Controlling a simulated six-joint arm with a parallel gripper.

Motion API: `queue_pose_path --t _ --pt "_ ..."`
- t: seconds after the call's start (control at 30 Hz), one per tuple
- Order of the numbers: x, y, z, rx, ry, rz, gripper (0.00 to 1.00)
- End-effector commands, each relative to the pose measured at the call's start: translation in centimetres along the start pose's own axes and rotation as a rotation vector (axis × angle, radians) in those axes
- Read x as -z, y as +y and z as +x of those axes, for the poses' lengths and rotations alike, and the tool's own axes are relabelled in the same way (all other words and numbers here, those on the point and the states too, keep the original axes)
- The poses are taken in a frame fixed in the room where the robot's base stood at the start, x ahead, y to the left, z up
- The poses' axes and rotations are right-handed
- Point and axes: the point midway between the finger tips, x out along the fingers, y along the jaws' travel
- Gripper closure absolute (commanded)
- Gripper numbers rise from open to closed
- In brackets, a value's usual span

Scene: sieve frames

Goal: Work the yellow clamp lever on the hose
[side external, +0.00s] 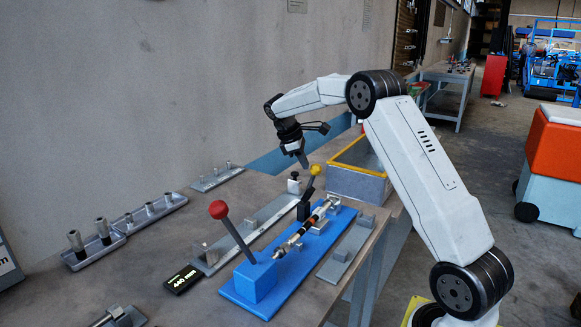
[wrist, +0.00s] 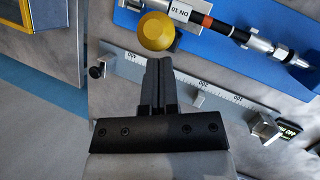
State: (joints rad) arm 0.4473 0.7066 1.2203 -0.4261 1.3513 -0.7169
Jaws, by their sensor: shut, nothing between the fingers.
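The yellow clamp lever's ball knob (side external: 316,170) stands at the far end of the blue base plate (side external: 341,222). Its dark arm (side external: 307,193) slopes down below it. The hose (side external: 300,237), with metal fittings, lies along the plate. My gripper (side external: 304,164) is shut and empty, close to the yellow knob. In the wrist view the closed fingertips (wrist: 159,62) are just below the yellow knob (wrist: 156,31), which hides part of the lever beneath. I cannot tell whether they touch. The hose (wrist: 207,22) with a DN 10 label also shows there.
A red-knobbed lever (side external: 218,210) rises from a blue block at the near end. A graduated rail (wrist: 192,88) runs alongside the plate. A small display (side external: 182,279) lies at its near end. A yellow-rimmed grey bin (side external: 358,184) stands behind. Metal trays (side external: 150,212) sit at left.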

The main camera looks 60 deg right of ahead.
Motion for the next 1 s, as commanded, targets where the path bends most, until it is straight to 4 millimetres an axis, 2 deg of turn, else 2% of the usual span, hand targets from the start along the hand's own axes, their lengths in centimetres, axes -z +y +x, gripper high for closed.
queue_pose_path --t 1.0 --pt "-0.74 -0.34 0.35 -0.017 0.046 0.017 1.00"
